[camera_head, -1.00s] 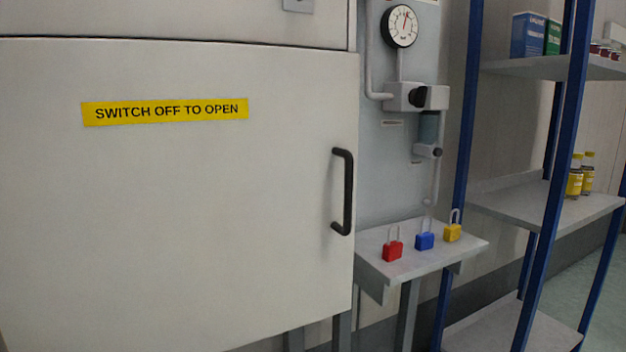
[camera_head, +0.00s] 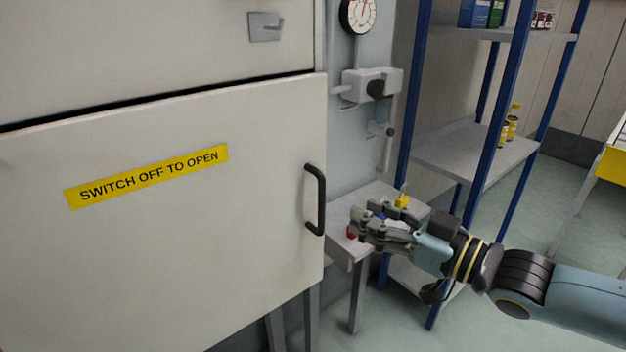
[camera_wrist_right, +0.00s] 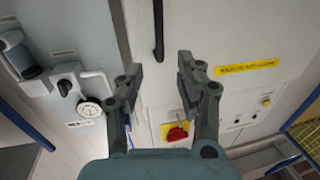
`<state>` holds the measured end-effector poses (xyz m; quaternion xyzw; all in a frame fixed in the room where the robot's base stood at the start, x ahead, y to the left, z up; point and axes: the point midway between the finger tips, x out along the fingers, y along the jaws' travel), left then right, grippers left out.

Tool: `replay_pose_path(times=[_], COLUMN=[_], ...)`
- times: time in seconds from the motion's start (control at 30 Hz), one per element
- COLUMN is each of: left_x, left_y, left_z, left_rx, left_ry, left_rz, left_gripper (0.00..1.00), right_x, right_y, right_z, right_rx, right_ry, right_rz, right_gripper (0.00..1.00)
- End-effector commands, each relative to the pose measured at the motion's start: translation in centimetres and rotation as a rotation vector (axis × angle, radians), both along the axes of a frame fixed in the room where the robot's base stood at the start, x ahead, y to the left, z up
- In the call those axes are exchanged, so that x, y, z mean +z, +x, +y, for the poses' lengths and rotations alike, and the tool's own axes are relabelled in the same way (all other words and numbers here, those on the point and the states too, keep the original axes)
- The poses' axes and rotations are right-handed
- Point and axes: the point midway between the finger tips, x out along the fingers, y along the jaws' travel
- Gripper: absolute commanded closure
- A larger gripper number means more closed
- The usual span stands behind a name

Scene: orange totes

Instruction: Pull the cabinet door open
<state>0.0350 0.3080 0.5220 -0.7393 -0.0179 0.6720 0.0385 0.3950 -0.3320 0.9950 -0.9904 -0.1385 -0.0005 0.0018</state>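The cabinet door (camera_head: 190,240) is pale and looks shut, with a yellow "SWITCH OFF TO OPEN" label (camera_head: 147,176). Its black handle (camera_head: 319,200) is an upright bar at the door's right edge. In the right wrist view the handle (camera_wrist_right: 158,30) lies beyond the fingertips, between them in the picture. My right gripper (camera_head: 355,228) is to the right of the handle, over the small shelf, apart from the handle. In the wrist view the right gripper (camera_wrist_right: 160,72) is open and empty. My left gripper is in neither view.
A small shelf (camera_head: 345,250) right of the door bears red, blue and yellow padlocks (camera_head: 402,201), partly hidden by my gripper. A blue-post rack (camera_head: 440,150) stands behind. A red switch on a yellow plate (camera_wrist_right: 177,132) shows in the wrist view.

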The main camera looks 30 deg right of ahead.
Motion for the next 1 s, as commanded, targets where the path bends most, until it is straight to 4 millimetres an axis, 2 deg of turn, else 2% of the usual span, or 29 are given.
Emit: replay_pose_path(times=[0.13,0.33,0.73,1.0], left_x=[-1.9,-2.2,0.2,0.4], left_y=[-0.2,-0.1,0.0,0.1], left_z=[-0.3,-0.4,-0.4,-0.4], left_rx=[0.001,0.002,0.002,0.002], left_ry=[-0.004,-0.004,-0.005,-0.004], left_rz=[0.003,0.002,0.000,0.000], left_gripper=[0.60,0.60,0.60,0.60], right_x=[-0.4,-0.2,0.2,-0.1], right_y=[2.4,4.8,9.1,9.9], right_z=[0.6,1.3,2.4,2.7], right_rx=[-0.003,-0.005,-0.006,-0.004], right_ry=[0.000,-0.002,0.001,0.001], right_rz=[-0.008,-0.006,-0.005,-0.001], right_gripper=[0.64,0.64,0.64,0.64])
